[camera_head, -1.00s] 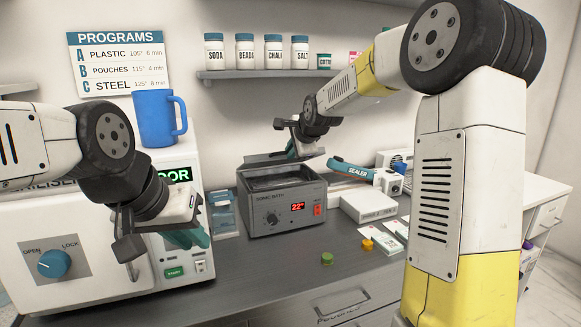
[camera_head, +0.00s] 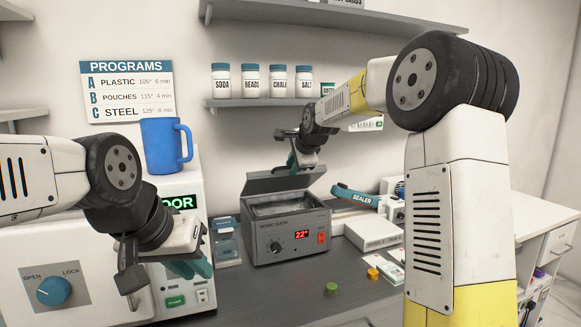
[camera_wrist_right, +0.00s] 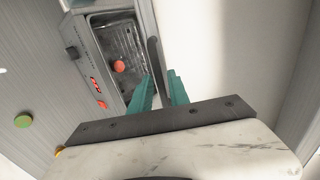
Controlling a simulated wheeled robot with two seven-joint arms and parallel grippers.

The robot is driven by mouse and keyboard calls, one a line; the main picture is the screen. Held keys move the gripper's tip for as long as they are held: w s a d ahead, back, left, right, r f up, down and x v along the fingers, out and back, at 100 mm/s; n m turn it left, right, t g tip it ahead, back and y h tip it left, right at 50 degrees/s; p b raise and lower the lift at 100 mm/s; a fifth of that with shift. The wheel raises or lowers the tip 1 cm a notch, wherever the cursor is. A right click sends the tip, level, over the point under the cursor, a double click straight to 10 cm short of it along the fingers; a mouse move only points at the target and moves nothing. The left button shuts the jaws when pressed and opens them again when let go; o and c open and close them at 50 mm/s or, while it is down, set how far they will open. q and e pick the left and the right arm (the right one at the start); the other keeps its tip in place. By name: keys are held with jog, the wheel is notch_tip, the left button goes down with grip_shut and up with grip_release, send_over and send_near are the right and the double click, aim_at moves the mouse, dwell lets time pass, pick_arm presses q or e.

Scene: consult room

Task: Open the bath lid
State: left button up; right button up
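The sonic bath (camera_head: 265,237) is a grey box on the counter with a red 22° display. Its lid (camera_head: 284,181) is raised and tilted at the back, and the basin is exposed. My right gripper (camera_head: 296,163) is at the lid's upper edge. In the right wrist view its teal fingers (camera_wrist_right: 160,82) lie on both sides of the dark lid edge (camera_wrist_right: 155,58) and appear shut on it. The steel basin (camera_wrist_right: 120,50) shows beside them. My left gripper (camera_head: 192,268) hangs before the white device at left; its finger gap is unclear.
The white device (camera_head: 105,255) with a knob carries a blue mug (camera_head: 162,146). The blue sealer (camera_head: 355,197) and a white box (camera_head: 373,232) stand right of the bath. Green (camera_head: 331,288) and orange (camera_head: 373,274) caps lie in front. A shelf (camera_head: 265,102) with jars is above.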

jog(key=shift+o, duration=0.4)
jog(key=v, duration=0.7)
jog(key=shift+s+r, duration=0.25)
jog(key=shift+s, duration=0.05)
jog(key=shift+d, duration=0.15)
